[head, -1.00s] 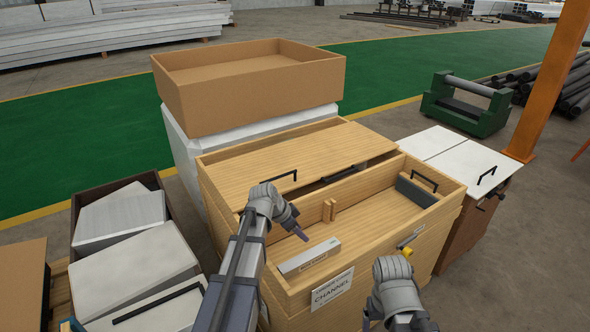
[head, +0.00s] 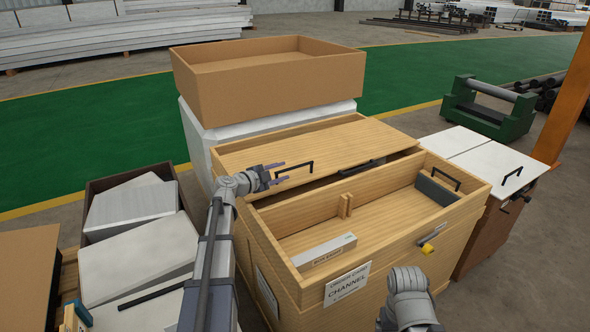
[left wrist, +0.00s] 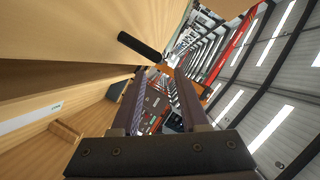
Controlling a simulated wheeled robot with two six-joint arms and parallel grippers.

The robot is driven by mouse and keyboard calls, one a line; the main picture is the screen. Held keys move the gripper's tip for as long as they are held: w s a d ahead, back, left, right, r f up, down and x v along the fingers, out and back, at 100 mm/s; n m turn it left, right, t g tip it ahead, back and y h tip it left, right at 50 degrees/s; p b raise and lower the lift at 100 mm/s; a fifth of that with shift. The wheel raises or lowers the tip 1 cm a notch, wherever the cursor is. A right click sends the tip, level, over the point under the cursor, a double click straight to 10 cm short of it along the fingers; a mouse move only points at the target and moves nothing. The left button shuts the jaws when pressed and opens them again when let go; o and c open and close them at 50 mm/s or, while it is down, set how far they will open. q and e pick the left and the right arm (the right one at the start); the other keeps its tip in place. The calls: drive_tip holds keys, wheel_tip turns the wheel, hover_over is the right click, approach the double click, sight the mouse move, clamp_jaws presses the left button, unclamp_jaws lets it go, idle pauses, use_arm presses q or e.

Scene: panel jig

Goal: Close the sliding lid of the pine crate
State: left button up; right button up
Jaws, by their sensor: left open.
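The pine crate (head: 262,283) stands in front of me with its front part open. Its sliding lid (head: 345,143) covers the back part.
Inside the crate are a white box (head: 324,250), a small wooden block (head: 345,205) and a dark block (head: 437,192). A yellow-ended latch (head: 427,249) is on the front. A cardboard box (head: 270,85) stands behind, a white-topped cabinet (head: 490,165) right, a bin of panels (head: 130,205) left.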

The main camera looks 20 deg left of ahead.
sight(294, 168)
use_arm(q)
drive_tip(key=b+x, duration=0.1)
drive_tip(key=x, duration=0.6)
drive_tip(key=shift+w+d+f+b, duration=0.1)
drive_tip(key=shift+w+d+b, duration=0.1)
drive_tip(key=shift+b, duration=0.1)
clamp_jaws()
drive_tip(key=shift+s, duration=0.1)
idle(1.0)
